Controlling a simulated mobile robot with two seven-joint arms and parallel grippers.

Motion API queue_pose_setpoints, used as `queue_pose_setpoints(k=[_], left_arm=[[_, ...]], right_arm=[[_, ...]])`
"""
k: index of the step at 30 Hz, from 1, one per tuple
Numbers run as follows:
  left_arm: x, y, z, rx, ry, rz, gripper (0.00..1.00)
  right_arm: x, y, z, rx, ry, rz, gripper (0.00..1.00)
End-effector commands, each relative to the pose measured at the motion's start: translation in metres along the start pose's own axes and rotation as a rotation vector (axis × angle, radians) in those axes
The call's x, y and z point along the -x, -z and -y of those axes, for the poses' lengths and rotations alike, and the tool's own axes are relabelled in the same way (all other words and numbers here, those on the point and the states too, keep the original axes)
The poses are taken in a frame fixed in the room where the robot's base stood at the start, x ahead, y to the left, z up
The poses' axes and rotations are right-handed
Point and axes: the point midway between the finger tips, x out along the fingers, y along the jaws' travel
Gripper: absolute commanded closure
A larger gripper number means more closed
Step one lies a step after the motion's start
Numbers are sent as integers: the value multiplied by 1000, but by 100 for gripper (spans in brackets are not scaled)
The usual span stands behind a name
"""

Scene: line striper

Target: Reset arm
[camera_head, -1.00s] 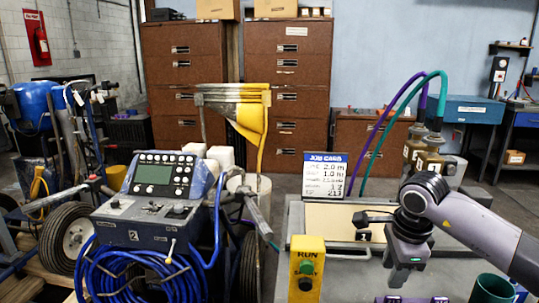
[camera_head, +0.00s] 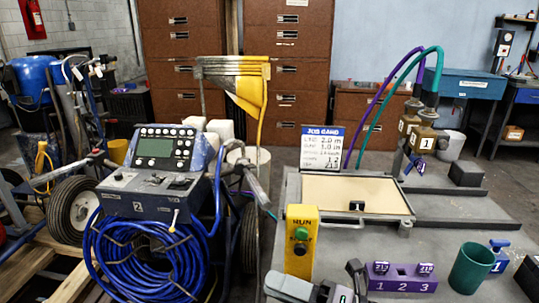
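My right gripper (camera_head: 352,282) is low at the bottom edge, in front of the grey bench and left of a purple numbered block (camera_head: 402,277). Only dark and light grey parts with a small green light show; the frame edge cuts it off. No held object shows, and the finger opening cannot be made out. My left gripper is not in view.
The striper console (camera_head: 150,185) with coiled blue hose is at left.

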Motion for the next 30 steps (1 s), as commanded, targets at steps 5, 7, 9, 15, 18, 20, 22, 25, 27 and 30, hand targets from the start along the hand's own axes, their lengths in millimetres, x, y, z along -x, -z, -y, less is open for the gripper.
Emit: queue_pose_setpoints(k=[5, 7, 9, 15, 18, 20, 22, 25, 27, 30], left_arm=[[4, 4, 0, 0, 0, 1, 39], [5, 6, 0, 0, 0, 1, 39], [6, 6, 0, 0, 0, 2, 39], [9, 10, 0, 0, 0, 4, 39], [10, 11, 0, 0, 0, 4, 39], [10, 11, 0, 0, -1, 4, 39], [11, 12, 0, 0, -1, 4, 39], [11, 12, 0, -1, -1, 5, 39], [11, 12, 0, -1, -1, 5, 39], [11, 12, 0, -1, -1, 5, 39]], right_arm=[[41, -17, 21, -479, -44, 401, 62], [65, -18, 38, -666, -48, 556, 62], [92, -14, 58, -854, -46, 711, 62], [177, 34, 116, -1362, -20, 1135, 62], [212, 70, 135, -1569, -3, 1310, 62], [228, 90, 142, -1667, 7, 1393, 62], [242, 108, 147, -1752, 15, 1466, 62], [253, 124, 151, -1821, 21, 1526, 62], [256, 128, 152, -1842, 23, 1544, 62], [256, 129, 152, -1846, 24, 1546, 62]])
